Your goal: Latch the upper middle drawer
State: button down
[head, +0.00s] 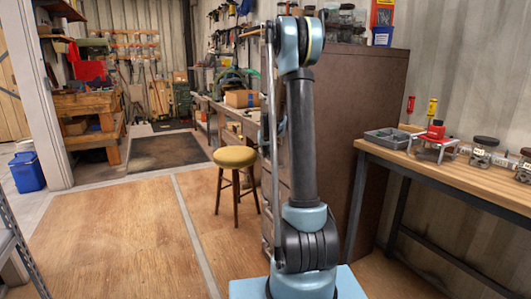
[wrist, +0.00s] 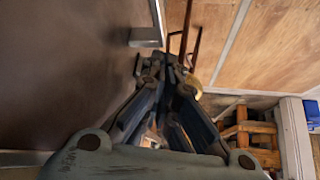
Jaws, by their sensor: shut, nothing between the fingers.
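A tall brown cabinet (head: 372,95) stands behind my arm in the head view. Its drawer fronts (head: 267,205) face left and show only as a thin, steep strip, partly behind my arm. I cannot pick out the upper middle drawer or its latch there. In the wrist view a large plain brown surface (wrist: 65,60), likely the cabinet, fills the left side. A small grey piece (wrist: 145,37) sticks out at its right edge; I cannot tell what it is. My gripper (wrist: 170,72) is shut and empty, beside that surface. In the head view its fingers cannot be made out.
A stool with a yellow seat (head: 234,157) stands on the wooden floor left of the cabinet. A workbench (head: 460,181) with a grey tray (head: 387,139) and jars is on the right. Open floor (head: 115,235) lies at the left. A blue bin (head: 27,171) stands far left.

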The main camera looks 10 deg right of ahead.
jog(key=shift+w+f, duration=0.25)
jog(key=shift+w, duration=0.1)
jog(key=shift+w+a, duration=0.3)
jog(key=shift+w, duration=0.55)
jog(key=v, duration=1.3)
jog(key=shift+s, duration=0.5)
jog(key=shift+r, duration=0.1)
